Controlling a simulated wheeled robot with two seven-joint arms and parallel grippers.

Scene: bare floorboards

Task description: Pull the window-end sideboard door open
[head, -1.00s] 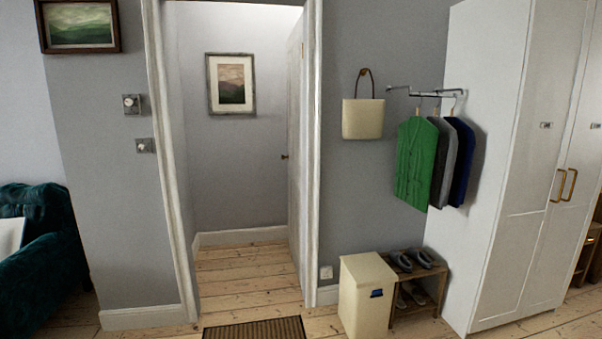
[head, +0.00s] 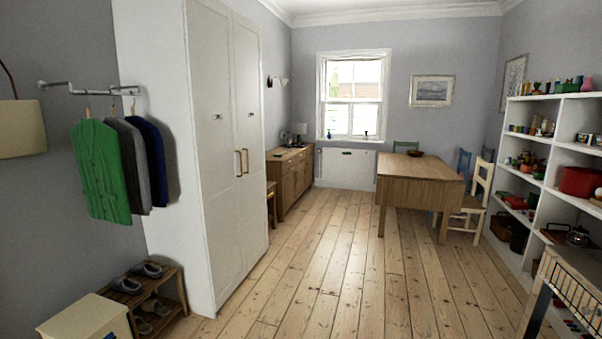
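The wooden sideboard (head: 290,183) stands against the left wall, beyond the tall white wardrobe and close to the window (head: 352,97). Its front faces right, toward the open floor, and is seen at a steep angle. Its doors look shut, but they are small in the view, and I cannot make out the handles clearly. The wardrobe hides part of its near end. Neither of my grippers is in the head view.
The white wardrobe (head: 215,140) stands at the left, with a shoe rack (head: 150,300) before it. A wooden table (head: 420,180) with chairs is at the back right. White shelves (head: 535,170) line the right wall. Floorboards (head: 330,260) between are clear.

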